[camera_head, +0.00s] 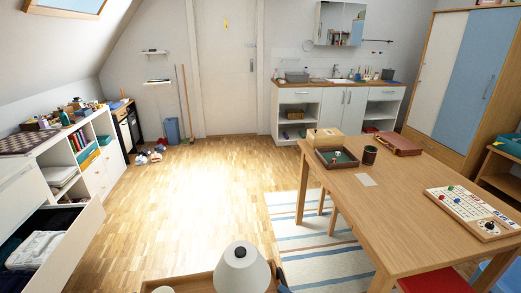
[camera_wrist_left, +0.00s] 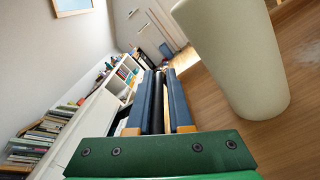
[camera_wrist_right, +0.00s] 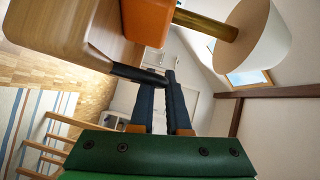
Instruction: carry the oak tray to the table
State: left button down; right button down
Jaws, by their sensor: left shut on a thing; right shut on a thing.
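The oak tray (camera_head: 190,281) shows at the bottom edge of the head view, mostly cut off. It carries a lamp with a white shade (camera_head: 242,268). A cream cylinder (camera_wrist_left: 235,60) stands on the tray in the left wrist view. My left gripper (camera_wrist_left: 158,74) is shut on a black tray handle. My right gripper (camera_wrist_right: 169,76) is shut on the other black handle (camera_wrist_right: 138,74). The wooden table (camera_head: 400,205) is ahead to the right.
The table bears a brown box (camera_head: 337,158), a dark cup (camera_head: 370,155), a red-brown case (camera_head: 400,145) and a game board (camera_head: 460,205). A red seat (camera_head: 435,280) is by its near side. An open drawer (camera_head: 60,245) juts out at left. The middle floor is clear.

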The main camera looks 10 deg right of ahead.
aim_at(390, 206)
jog(key=i+z, duration=0.2)
jog(key=i, duration=0.5)
jog(key=i+j+z, duration=0.2)
jog(key=i, duration=0.5)
jog(key=i+l+z, duration=0.1)
jog(key=i+z, duration=0.95)
jog(key=z, duration=0.65)
jog(key=i+j+z, duration=0.15)
jog(key=z, duration=0.9)
